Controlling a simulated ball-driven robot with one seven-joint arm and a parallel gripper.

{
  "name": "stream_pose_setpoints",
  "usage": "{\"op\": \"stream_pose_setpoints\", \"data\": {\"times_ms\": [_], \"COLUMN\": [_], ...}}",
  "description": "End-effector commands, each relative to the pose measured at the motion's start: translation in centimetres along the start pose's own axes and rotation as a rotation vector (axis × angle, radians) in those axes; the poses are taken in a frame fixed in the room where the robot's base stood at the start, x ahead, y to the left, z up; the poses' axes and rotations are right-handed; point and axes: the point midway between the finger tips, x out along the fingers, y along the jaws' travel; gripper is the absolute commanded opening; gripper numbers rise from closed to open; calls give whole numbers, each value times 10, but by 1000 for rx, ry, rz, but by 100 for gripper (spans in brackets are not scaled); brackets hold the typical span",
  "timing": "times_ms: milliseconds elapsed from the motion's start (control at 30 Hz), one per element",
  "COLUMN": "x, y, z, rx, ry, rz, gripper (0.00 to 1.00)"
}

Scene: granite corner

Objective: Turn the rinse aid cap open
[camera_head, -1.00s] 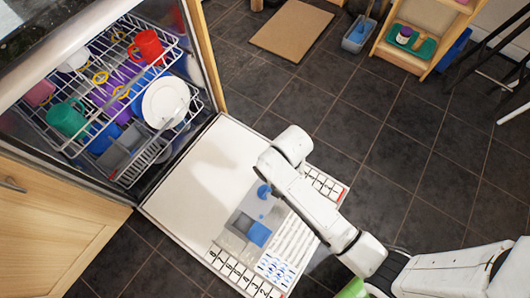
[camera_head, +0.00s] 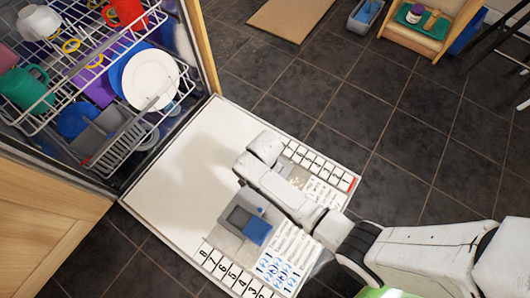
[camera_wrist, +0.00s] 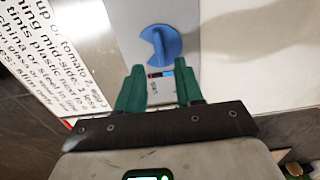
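The grey dispenser (camera_head: 225,245) with a blue flap (camera_head: 258,231) sits on the lowered dishwasher door (camera_head: 185,165). My arm reaches over the door from the right; its fingertips are hidden there.
The dishwasher racks (camera_head: 100,85) hold cups, bowls and a white plate (camera_head: 150,80). Printed labels line the door's right edge. A brown mat (camera_head: 290,15), a grey bin (camera_head: 364,14) and a wooden shelf (camera_head: 420,40) stand beyond. Dark tiled floor between is clear.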

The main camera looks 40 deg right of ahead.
Motion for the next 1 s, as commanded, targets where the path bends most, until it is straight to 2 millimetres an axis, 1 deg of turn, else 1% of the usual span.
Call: {"op": "stream_pose_setpoints", "data": {"times_ms": [33, 100, 233, 400, 700, 1000], "x": [14, 25, 39, 47, 47, 47], "y": [0, 0, 0, 0, 0, 0], "z": [0, 0, 0, 0, 0, 0], "rx": [0, 0, 0, -1, -1, -1], "ry": [0, 0, 0, 0, 0, 0], "rz": [0, 0, 1, -1, -1, -1], "gripper": [36, 36, 36, 36, 35, 6]}}
